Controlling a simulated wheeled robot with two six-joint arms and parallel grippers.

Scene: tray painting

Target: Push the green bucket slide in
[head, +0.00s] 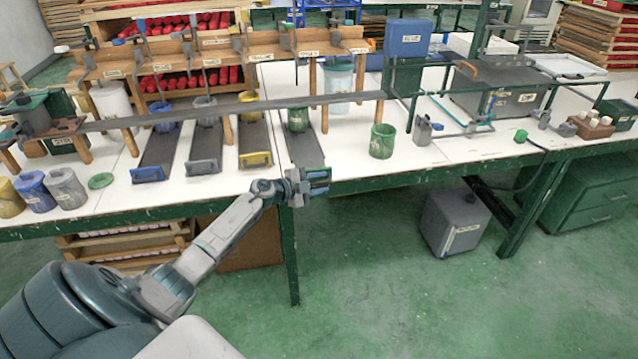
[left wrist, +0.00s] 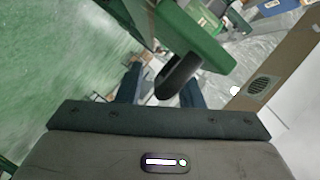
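The green bucket slide (head: 305,152) is a dark board on the white bench, reaching toward its front edge. A green bucket (head: 298,121) stands on its far part. My left gripper (head: 318,181) is at the near end of this slide, at the bench edge, and partly hides its front. In the left wrist view, a green front piece (left wrist: 196,34) with a dark rounded part lies just beyond my left gripper (left wrist: 160,88). The two fingers are apart, with a gap between them. Whether they touch the green piece, I cannot tell. My right gripper is not in view.
Blue (head: 150,173), grey (head: 203,167) and yellow (head: 255,160) slide fronts line up to the left. A loose green bucket (head: 382,141) stands right of the green slide. A long grey rail (head: 230,109) crosses above the slides.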

